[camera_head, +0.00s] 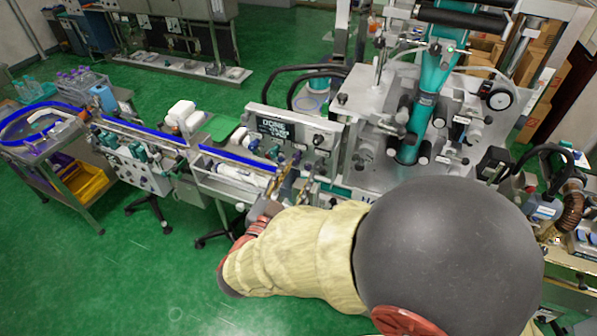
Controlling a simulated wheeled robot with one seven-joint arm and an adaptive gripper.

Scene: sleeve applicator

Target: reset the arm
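My arm (300,250) reaches in from the lower right in a cream fabric cover, with a large dark rounded part of it in front. It bends at the left and points up toward the machine's conveyor. My gripper (281,182) seems to be at the far end of the arm, by the right end of the conveyor, small and partly hidden by the arm. I cannot tell whether its fingers are apart or hold anything. The sleeve applicator (385,170) stands behind the arm, with a teal column (437,85) and a control panel (293,137) with a lit display.
A conveyor with blue rails (238,157) runs left from the machine. A white bottle-like item (237,170) lies along it. A round blue-edged table (30,148) and a yellow bin (90,183) are at the far left. The green floor (130,270) is clear at lower left.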

